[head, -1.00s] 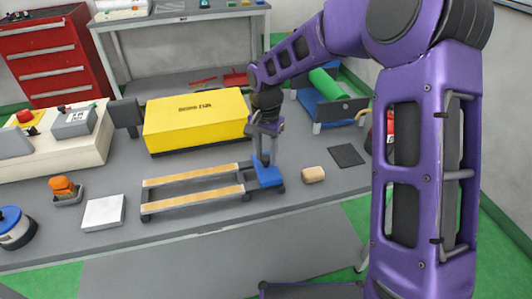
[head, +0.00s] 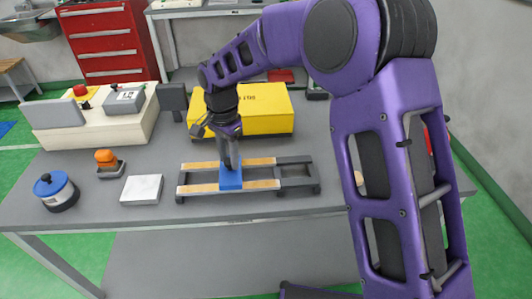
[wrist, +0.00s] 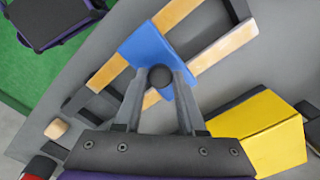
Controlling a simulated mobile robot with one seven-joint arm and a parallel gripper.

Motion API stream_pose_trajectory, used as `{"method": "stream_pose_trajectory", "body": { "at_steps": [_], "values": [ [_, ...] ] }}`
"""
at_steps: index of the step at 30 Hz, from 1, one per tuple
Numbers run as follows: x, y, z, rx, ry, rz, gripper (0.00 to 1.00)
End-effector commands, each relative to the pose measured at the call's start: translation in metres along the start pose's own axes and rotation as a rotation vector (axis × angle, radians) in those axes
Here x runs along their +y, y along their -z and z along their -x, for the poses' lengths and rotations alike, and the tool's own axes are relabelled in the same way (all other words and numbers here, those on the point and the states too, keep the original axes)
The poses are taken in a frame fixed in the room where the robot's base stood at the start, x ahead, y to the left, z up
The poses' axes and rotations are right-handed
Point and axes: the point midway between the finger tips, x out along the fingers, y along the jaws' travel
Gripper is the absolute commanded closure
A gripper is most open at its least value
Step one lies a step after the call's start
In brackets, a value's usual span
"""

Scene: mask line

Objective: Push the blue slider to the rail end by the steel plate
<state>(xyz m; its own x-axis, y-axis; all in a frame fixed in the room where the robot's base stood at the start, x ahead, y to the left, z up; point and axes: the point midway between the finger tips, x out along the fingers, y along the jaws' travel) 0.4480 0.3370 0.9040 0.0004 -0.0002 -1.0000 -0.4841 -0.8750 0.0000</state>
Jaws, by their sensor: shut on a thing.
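The blue slider (head: 231,178) sits across the two-bar rail (head: 299,184), somewhat left of its middle in the head view. The rail has wooden strips along much of its length and a bare grey section at the right. My gripper (head: 231,163) reaches down from above and is shut on the slider's dark round knob, which shows between the fingers in the wrist view (wrist: 160,78). A pale flat square plate (head: 141,190), perhaps the steel plate, lies on the bench just left of the rail's left end. The slider is apart from that end.
A yellow box (head: 262,112) stands close behind the rail. An orange-topped item (head: 106,160) and a blue-lidded pot (head: 56,190) are farther left. A small wooden block (wrist: 57,129) lies beyond the rail's right end. The bench front edge is near the rail.

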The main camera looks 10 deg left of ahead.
Motion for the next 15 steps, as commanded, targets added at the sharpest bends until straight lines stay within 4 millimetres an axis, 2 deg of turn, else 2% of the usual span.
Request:
{"method": "stream_pose_trajectory", "body": {
  "at_steps": [1, 6, 15],
  "values": [
    [-0.014, -0.015, 0.002, -0.001, 0.002, 0.009, 1.0],
    [-0.045, -0.047, 0.002, -0.003, 0.0, 0.006, 1.0],
    [-0.076, -0.076, 0.001, -0.001, 0.001, 0.001, 1.0]
  ]
}}
